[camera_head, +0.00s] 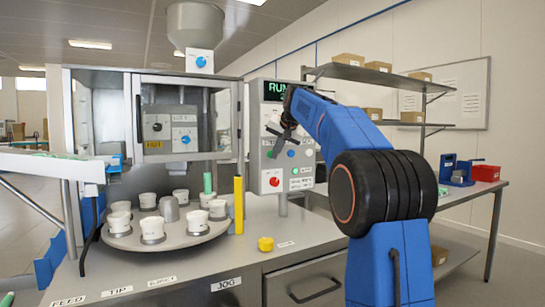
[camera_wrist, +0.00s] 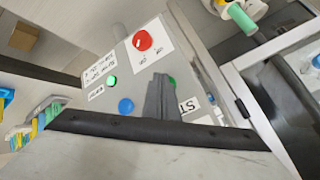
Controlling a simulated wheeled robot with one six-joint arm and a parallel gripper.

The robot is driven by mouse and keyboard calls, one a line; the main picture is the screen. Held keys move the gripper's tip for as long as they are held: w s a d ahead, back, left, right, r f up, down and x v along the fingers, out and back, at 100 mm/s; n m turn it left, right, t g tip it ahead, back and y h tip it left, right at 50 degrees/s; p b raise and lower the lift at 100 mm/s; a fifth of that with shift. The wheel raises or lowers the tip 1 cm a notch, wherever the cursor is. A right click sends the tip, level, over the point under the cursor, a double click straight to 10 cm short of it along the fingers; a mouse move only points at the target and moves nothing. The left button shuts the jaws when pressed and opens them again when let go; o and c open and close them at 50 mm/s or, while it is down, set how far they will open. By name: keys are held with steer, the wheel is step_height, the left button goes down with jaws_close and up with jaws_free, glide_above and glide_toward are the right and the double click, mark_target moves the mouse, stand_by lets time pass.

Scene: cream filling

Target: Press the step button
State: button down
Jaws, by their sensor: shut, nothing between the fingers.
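The control panel (camera_head: 262,160) stands right of the machine cabinet, with a green-lit display reading "RUN" at its top. My gripper (camera_head: 274,146) is shut and empty in front of the panel's upper part. In the wrist view the panel (camera_wrist: 150,70) appears upside down. A blue button (camera_wrist: 126,106), another green button (camera_wrist: 111,82) and a red knob (camera_wrist: 143,41) also show.
A round turntable (camera_head: 180,245) with several white cups stands left of the panel. A yellow post (camera_head: 239,205) stands by it, and a small yellow part (camera_head: 265,244) lies on the counter (camera_head: 225,262). A side table (camera_head: 460,192) and shelves with boxes are at right.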

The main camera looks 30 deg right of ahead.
steer(key=shift+s, duration=0.1)
stand_by(0.6)
steer(key=shift+s, duration=0.75)
steer(key=s, duration=0.5)
steer(key=shift+d, duration=0.1)
stand_by(0.7)
steer(key=s+a+f+n+g, duration=0.1)
steer(key=s+a+f+n, duration=0.1)
steer(key=s+a+f, duration=0.75)
steer(key=s+a+f+n+g, duration=0.15)
steer(key=s+a+f, duration=0.5)
steer(key=s, duration=0.65)
steer(key=s+a+f+n, duration=0.2)
steer(key=s+f, duration=0.9)
steer(key=f, duration=0.1)
steer(key=s+a+f+n+g, duration=0.1)
steer(key=s+a+f+n, duration=0.1)
steer(key=s+f, duration=0.9)
steer(key=shift+s+a+f+n+y, duration=0.15)
steer(key=shift+s+f+n+y, duration=0.05)
steer(key=shift+f+n+y, duration=0.15)
